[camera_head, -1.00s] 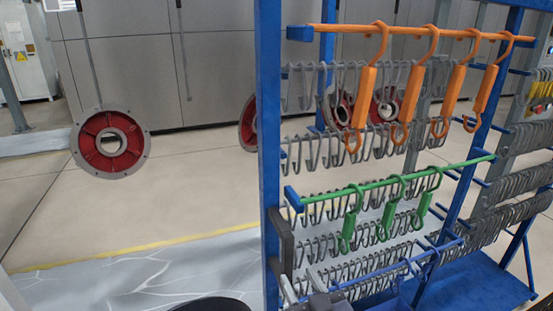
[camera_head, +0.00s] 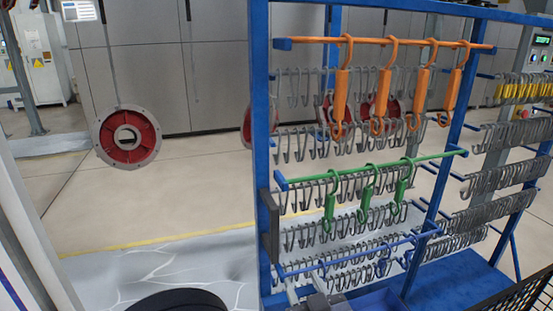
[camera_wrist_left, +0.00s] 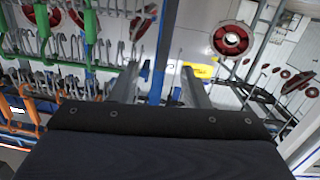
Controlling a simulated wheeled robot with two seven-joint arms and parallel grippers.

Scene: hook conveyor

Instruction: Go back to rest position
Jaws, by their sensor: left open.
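The blue rack (camera_head: 262,150) holds orange hooks (camera_head: 382,90) on an orange top bar and green hooks (camera_head: 368,195) on a green bar below. Green hooks (camera_wrist_left: 43,22) and an orange hook (camera_wrist_left: 32,108) also show at the left of the left wrist view. My right gripper is not in view.
Many grey hooks (camera_head: 330,235) fill the rack's other rows. A red and grey disc (camera_head: 105,150) hangs at the left; more hang behind the rack. Clear floor (camera_head: 190,200) lies left of the rack. A black mesh edge (camera_head: 520,298) is at the lower right.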

